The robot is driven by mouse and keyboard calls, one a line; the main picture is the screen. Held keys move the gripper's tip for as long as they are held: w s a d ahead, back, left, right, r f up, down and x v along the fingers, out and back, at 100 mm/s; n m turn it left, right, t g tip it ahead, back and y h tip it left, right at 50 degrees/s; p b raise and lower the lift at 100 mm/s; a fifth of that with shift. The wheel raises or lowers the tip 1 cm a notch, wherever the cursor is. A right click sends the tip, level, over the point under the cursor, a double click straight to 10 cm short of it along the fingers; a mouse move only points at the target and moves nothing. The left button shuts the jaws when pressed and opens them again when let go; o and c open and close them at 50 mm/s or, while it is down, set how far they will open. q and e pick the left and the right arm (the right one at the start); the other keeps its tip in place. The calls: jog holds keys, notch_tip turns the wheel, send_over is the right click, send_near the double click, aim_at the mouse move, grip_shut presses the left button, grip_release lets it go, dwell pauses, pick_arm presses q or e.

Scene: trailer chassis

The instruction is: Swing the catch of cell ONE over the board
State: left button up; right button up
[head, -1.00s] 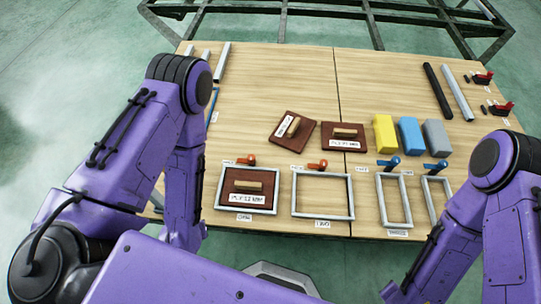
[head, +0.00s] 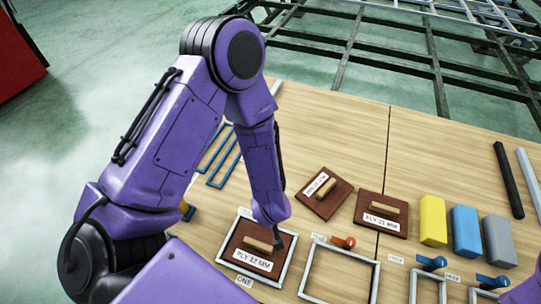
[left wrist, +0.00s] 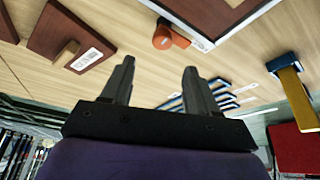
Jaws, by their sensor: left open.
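Cell ONE (head: 226,240) is a grey frame at the near left of the table, with the brown board marked PLY 12 MM (head: 234,256) lying inside it. Its orange-red catch (left wrist: 172,36) shows in the left wrist view, beside the frame and off the board; my left arm hides it in the head view. My left gripper (head: 280,240) is low over the cell's far right part in the head view. In the left wrist view my left gripper (left wrist: 157,75) has its fingers apart, with nothing between them. The catch is ahead of the fingertips, not between them. My right gripper is out of view.
Cell TWO (head: 305,268) is an empty frame to the right, with its own orange catch (head: 343,242). Two loose brown boards (head: 325,193) (head: 382,213) lie behind. Yellow (head: 433,220), blue (head: 466,232) and grey (head: 498,242) blocks stand right. Blue frames (head: 222,160) lie far left.

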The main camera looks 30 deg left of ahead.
pick_arm(q)
jog(key=b+x, duration=0.1)
jog(key=x, duration=0.8)
jog(key=shift+a+f+b, duration=0.15)
jog(key=shift+f+b, duration=0.1)
jog(key=shift+b, duration=0.15)
